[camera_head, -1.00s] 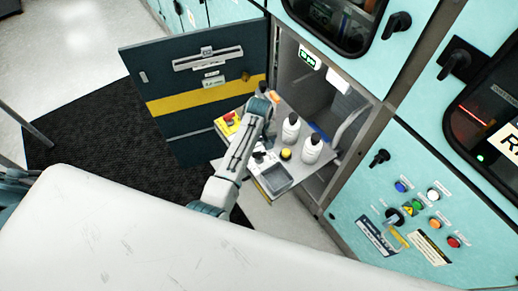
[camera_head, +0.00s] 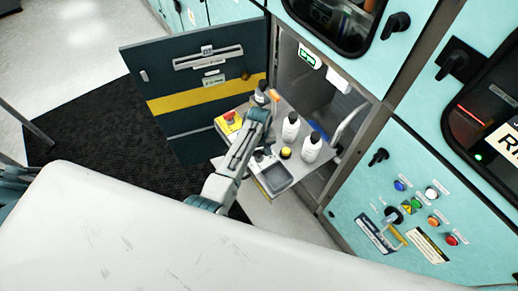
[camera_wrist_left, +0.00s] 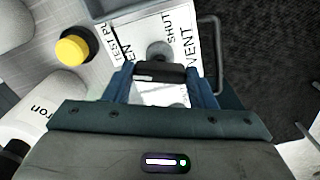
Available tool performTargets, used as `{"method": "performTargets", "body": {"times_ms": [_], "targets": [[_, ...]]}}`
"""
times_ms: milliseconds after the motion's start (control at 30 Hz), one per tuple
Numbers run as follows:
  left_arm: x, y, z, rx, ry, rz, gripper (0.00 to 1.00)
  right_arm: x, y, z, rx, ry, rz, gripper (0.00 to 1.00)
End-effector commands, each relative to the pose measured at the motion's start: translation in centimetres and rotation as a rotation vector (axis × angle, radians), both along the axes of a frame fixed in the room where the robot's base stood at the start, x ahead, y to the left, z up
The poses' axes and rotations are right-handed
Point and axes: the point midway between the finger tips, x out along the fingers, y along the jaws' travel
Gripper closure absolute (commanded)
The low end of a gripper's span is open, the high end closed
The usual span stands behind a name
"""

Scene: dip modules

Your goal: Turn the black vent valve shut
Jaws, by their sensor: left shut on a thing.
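The black vent valve handle (camera_wrist_left: 158,72) lies crosswise between the fingertips of my left gripper (camera_wrist_left: 158,80) in the left wrist view. The gripper is shut on it. A grey round knob (camera_wrist_left: 160,51) shows just beyond the handle. A white label plate (camera_wrist_left: 184,30) around it carries the words VENT and SHUT, with another word partly covered. In the head view my left arm reaches over the pull-out shelf, and its links hide the fingertips and most of the valve. My right gripper is not in view.
White bottles (camera_head: 290,128) and a yellow-capped item (camera_head: 285,153) stand close to the gripper. A grey tray (camera_head: 273,180) is at the shelf's front. The open cabinet door (camera_head: 190,60) stands left.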

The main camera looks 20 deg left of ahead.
Motion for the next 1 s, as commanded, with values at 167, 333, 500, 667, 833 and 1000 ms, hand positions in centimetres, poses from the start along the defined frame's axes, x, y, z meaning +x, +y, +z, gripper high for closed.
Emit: {"method": "performTargets", "body": {"times_ms": [167, 333, 500, 667, 833, 1000], "targets": [[0.0, 0.0, 0.1, 0.0, 0.001, -0.019, 0.72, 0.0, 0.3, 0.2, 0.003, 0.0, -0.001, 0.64], [0.0, 0.0, 0.2, 0.0, 0.001, -0.083, 0.72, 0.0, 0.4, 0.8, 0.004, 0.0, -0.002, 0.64], [0.0, 0.0, 0.3, 0.001, 0.003, -0.2, 0.72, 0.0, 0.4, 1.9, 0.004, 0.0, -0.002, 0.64], [0.0, 0.0, 0.3, -0.001, 0.003, -0.346, 0.72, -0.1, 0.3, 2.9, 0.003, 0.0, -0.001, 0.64], [0.0, 0.0, 0.2, 0.0, 0.002, -0.508, 0.72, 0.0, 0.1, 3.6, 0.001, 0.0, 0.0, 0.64], [0.0, 0.0, 0.1, 0.0, 0.001, -0.669, 0.72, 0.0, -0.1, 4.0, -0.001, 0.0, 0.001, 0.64]]}}
